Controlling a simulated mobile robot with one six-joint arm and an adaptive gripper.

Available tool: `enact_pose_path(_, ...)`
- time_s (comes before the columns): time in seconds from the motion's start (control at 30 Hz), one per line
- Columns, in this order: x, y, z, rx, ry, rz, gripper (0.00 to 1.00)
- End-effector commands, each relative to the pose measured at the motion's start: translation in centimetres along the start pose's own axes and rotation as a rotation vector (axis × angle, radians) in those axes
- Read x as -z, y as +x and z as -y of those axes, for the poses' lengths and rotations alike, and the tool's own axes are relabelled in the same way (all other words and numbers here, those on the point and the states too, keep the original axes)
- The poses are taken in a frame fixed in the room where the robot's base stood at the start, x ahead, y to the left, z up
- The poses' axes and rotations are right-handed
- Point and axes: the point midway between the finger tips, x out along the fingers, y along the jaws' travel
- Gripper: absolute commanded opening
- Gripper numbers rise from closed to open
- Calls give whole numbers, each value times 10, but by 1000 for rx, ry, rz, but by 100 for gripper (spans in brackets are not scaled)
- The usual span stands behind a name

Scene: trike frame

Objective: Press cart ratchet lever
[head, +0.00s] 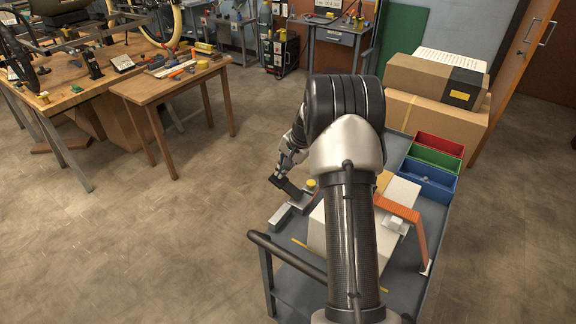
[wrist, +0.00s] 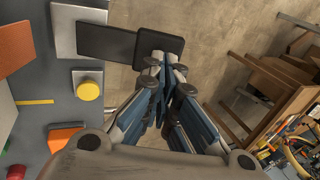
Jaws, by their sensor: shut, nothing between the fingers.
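The cart (head: 395,265) is a grey flat-topped cart in the head view. At its left edge a dark flat pad (head: 284,187) sticks out past the edge; I take it to be the ratchet lever's end. In the wrist view two dark plates (wrist: 105,43) overlap and reach out over the floor from a light grey block (wrist: 78,30). My gripper (wrist: 163,62) is shut and empty, its fingertips over the outer dark plate (wrist: 172,42). I cannot tell whether they touch it. In the head view my gripper (head: 281,174) is just above the pad.
A yellow round knob (wrist: 88,90) stands beside the lever. Red, green and blue bins (head: 428,184), an orange bracket (head: 398,208) and a white box (head: 318,237) are on the cart. Cardboard boxes (head: 430,115) stand behind. The floor left of the cart is clear.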

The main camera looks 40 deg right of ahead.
Motion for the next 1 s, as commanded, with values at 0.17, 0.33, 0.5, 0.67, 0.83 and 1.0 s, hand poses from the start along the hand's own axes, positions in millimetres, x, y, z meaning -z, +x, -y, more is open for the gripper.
enact_pose_path(0.17, 0, 9, 0, 0, 0, 0, 0)
enact_pose_path(0.33, 0, 8, 0, 0, 0, 0, 0)
enact_pose_path(0.5, 0, 8, 0, -1, 0, 0, 0)
enact_pose_path(0.67, 0, 8, 2, -19, -2, 1, 0)
enact_pose_path(0.83, 0, 11, 3, -49, -1, 0, 0)
enact_pose_path(1.0, 0, 14, 4, -68, -1, 1, 0)
